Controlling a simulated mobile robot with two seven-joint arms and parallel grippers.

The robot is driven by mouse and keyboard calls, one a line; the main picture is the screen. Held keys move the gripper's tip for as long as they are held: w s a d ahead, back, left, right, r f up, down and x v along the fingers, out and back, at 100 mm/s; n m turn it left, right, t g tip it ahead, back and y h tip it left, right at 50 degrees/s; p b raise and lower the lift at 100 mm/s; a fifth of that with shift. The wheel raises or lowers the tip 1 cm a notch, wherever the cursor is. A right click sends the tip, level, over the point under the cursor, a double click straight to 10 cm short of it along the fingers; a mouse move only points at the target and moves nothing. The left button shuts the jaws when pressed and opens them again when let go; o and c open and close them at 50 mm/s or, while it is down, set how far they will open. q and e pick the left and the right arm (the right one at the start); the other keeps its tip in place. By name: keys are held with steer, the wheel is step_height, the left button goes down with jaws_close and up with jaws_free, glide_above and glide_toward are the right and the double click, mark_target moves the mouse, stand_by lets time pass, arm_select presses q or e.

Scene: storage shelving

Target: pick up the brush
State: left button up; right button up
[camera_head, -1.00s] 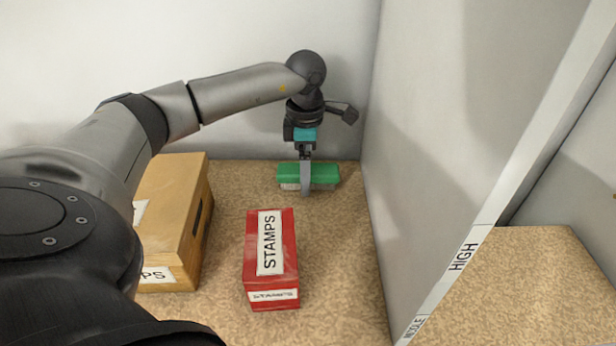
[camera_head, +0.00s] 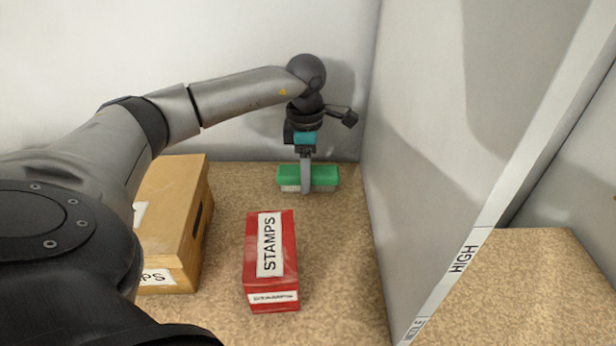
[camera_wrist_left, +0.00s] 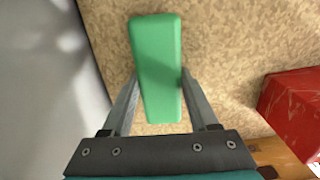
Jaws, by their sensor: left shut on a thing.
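The brush (camera_head: 322,176) has a green back and pale bristles underneath. It is at the back of the shelf, near the rear wall. My left gripper (camera_head: 306,185) comes down on it from above and is shut on it, with one finger showing across its front side. In the left wrist view the green back of the brush (camera_wrist_left: 157,70) lies between the two fingers of the left gripper (camera_wrist_left: 156,85). The bristles are hidden there. I cannot tell whether the brush still touches the shelf. My right gripper is not in view.
A red stamps box (camera_head: 284,285) stands in front of the brush. A tan box (camera_head: 172,225) stands to the left, partly behind my arm. A grey divider (camera_head: 440,130) rises close on the right, and the back wall is close behind.

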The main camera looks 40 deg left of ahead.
arm_select(q)
steer(key=shift+c, duration=0.9)
steer(key=shift+r, duration=0.15)
step_height(320, 180, up, 20)
steer(key=p, duration=0.4)
